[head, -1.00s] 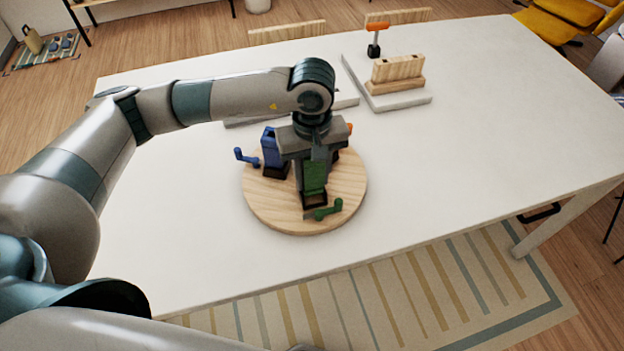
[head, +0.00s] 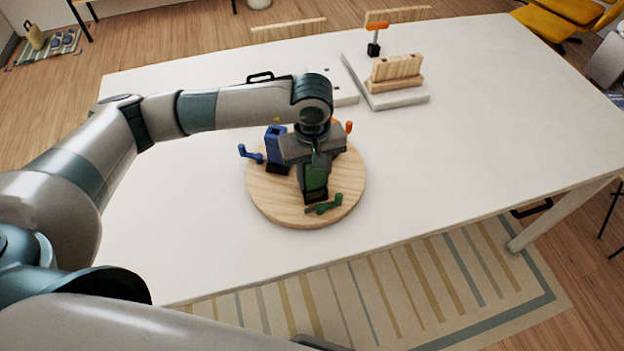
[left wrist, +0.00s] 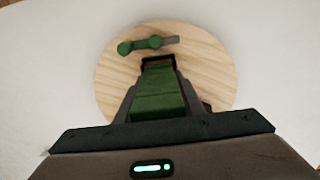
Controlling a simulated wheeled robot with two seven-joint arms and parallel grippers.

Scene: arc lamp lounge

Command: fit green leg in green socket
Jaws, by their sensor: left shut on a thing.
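A green leg (head: 315,177) stands upright between the fingers of my left gripper (head: 314,168), which is shut on it. The leg also shows in the left wrist view (left wrist: 158,95), pointing at the dark socket (left wrist: 158,62). In the head view its lower end is at the dark green-marked socket (head: 316,196) near the front of the round wooden board (head: 270,205); I cannot tell how deep it sits. A green crank (head: 328,204) lies in front of that socket and shows in the left wrist view (left wrist: 140,45). My right gripper is out of view.
A blue block (head: 275,146) with a blue crank (head: 249,153) stands on the board's left. An orange part (head: 349,127) shows behind my gripper. A grey slab (head: 400,101) with a wooden holder (head: 397,68) stands farther back. The white table (head: 480,140) is clear on the right.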

